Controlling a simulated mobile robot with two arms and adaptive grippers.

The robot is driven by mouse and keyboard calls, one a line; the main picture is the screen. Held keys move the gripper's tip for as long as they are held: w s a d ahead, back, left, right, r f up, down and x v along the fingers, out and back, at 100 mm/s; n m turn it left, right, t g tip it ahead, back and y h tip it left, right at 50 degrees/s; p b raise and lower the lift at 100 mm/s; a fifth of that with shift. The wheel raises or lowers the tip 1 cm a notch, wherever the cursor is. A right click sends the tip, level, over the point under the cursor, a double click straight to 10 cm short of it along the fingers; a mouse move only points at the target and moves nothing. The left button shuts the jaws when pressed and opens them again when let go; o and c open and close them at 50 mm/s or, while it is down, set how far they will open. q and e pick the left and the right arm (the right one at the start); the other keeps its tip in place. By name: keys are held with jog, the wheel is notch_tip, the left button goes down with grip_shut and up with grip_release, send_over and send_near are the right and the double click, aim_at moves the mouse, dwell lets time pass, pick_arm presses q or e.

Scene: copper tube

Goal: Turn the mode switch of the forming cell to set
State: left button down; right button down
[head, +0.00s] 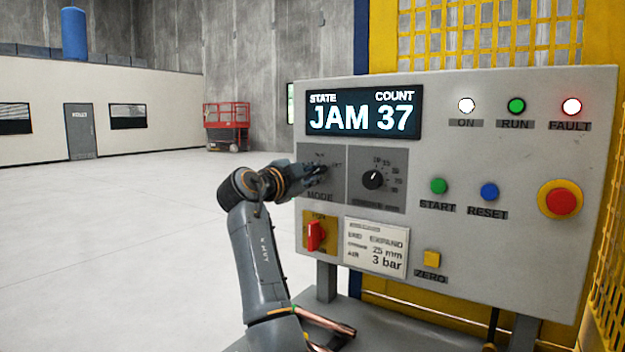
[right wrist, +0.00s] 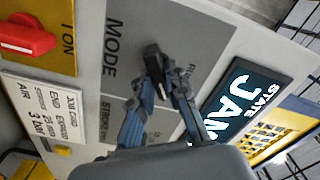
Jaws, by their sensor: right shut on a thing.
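The grey control panel (head: 480,250) of the forming cell fills the right of the head view. Its MODE plate (head: 311,188) is at the upper left, under the display. My right gripper (head: 322,171) is at this plate and covers most of the mode switch and some of its labels. In the right wrist view, the fingers of my right gripper (right wrist: 166,82) are shut on the black mode switch (right wrist: 158,88), which is mostly hidden between them. I cannot tell which label the switch points to. My left gripper is not in view.
The display (head: 364,111) reads JAM 37, and the FAULT lamp (head: 571,106) glows. The stroke dial (head: 373,180) sits right beside the MODE plate. A red switch (head: 315,236) is below. The emergency stop (head: 561,201) is at the far right. The floor on the left is clear.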

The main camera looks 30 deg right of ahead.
jog(key=shift+r+m, duration=0.1)
jog(key=shift+m, duration=0.5)
jog(key=c, duration=1.3)
grip_release()
jog(key=shift+d, duration=0.1)
jog(key=v, duration=1.2)
